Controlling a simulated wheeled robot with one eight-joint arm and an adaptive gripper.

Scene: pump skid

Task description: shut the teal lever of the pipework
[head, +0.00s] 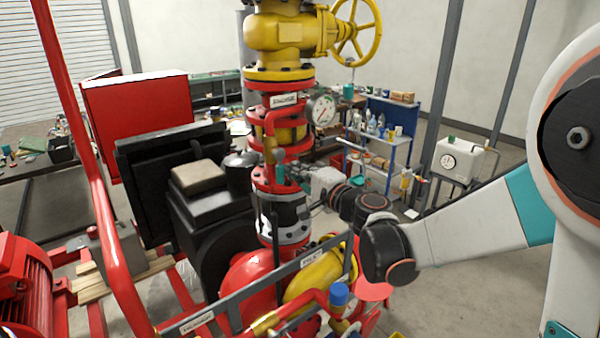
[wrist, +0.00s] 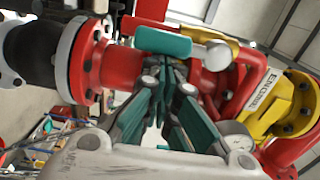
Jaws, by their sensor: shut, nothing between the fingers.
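The teal lever (head: 280,166) stands upright against the red vertical pipe, below the labelled red and yellow section. In the wrist view the teal lever (wrist: 162,42) lies lengthwise along the red pipe (wrist: 122,66), with a pale rounded piece at its right end. My gripper (head: 303,178) reaches in from the right at the lever's height. In the wrist view my gripper (wrist: 170,66) has its fingertips together just beside the lever, with nothing between them. I cannot tell whether the fingertips touch the lever. The lever's pivot is partly hidden.
A yellow valve with a handwheel (head: 354,32) sits above, and a pressure gauge (head: 322,110) juts out right of the pipe. A black motor block (head: 205,205) stands close on the left. A red frame bar (head: 88,170) crosses the left side.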

